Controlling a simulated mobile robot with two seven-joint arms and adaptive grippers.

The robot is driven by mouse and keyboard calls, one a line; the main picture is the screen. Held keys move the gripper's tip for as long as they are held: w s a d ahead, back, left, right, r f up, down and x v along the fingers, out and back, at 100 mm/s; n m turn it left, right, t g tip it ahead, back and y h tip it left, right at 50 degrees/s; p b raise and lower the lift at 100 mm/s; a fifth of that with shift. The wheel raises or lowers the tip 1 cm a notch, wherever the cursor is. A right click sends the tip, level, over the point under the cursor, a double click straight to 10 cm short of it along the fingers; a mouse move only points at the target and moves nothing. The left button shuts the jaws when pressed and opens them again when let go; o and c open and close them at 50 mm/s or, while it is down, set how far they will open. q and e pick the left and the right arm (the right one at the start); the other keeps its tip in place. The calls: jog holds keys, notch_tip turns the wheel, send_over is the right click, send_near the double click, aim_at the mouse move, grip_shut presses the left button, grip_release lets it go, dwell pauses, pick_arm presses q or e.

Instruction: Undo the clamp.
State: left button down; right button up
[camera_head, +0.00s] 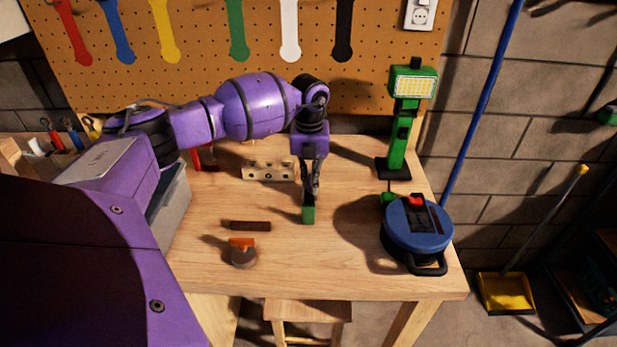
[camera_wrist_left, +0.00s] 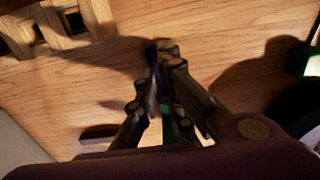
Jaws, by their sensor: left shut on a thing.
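My left gripper (camera_head: 312,188) points down over the middle of the workbench, shut on a small green thing (camera_head: 308,215). The green thing shows below the fingertips, at or close to the table top. In the left wrist view it is mostly hidden between the fingers (camera_wrist_left: 172,105), with a bit of green showing. I cannot tell what it is. No clamp can be made out for certain. A red tool (camera_head: 197,160) at the back left of the bench is partly hidden and may be one. My right gripper is out of view.
A wooden block with holes (camera_head: 268,171) stands left of the gripper. A dark bar (camera_head: 250,226) and an orange-and-grey object (camera_head: 243,253) lie nearer the front. A green work lamp (camera_head: 397,140) and a blue cable reel (camera_head: 418,232) stand right. The bench's front middle is clear.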

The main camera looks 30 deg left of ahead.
aim_at(310, 182)
pick_arm(q)
jog(key=shift+s+d+f, duration=0.2)
jog(key=shift+s+f, duration=0.1)
jog(key=shift+f, duration=0.45)
jog(key=c, duration=1.9)
grip_release()
jog(key=shift+w, duration=0.1)
jog(key=shift+w+r, duration=0.15)
jog(key=shift+r, duration=0.15)
notch_tip(310, 182, up, 12)
jog(key=shift+a+f, duration=0.1)
